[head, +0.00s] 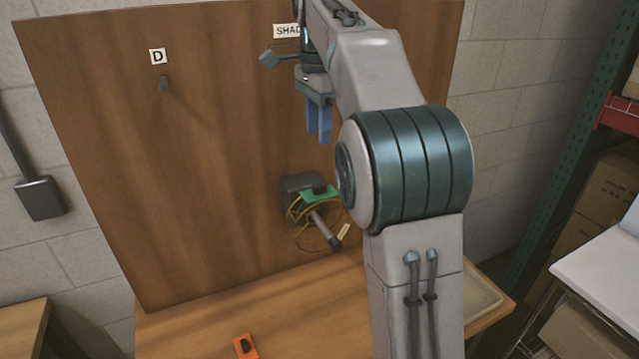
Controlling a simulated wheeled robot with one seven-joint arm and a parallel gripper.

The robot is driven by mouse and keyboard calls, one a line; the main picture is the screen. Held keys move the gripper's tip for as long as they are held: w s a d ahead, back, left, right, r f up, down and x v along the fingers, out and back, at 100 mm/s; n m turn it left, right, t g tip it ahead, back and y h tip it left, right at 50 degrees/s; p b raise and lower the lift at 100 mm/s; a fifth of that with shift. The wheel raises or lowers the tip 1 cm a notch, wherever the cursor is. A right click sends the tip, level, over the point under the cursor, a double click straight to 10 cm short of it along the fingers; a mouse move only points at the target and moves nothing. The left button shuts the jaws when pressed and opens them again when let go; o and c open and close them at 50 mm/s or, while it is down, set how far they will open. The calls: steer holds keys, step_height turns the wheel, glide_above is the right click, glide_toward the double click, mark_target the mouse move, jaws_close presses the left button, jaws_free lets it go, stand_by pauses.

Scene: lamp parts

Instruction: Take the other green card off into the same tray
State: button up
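A green card (309,196) shows at a dark grey fixture (299,185) low on the upright wooden board. A dark block covers part of it, and a coil of yellow wire (293,228) hangs just below. A tray (482,304) with a pale inside lies on the bench at the right; my arm hides its left part, so its contents are mostly unseen. My gripper (319,138) is above the green card and apart from it, its blue fingers pointing down. The fingers look close together and nothing shows between them, but their gap is unclear.
A grey cylinder with a dark end (328,235) and a small yellow tag (344,231) are by the wire. A peg (163,83) sits under label D (158,57). A white table (605,275) stands right.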

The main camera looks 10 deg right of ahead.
glide_above(318, 184)
steer(key=f, duration=0.8)
steer(key=shift+s+a+b, duration=0.1)
steer(key=shift+s+b, duration=0.2)
steer(key=shift+b, duration=0.1)
steer(key=shift+w+f+p, duration=0.15)
steer(key=shift+f+p, duration=0.1)
steer(key=shift+f, duration=1.15)
steer(key=shift+w+f+p, duration=0.1)
steer(key=shift+f+p, duration=0.15)
steer(key=shift+f, duration=1.1)
jaws_close()
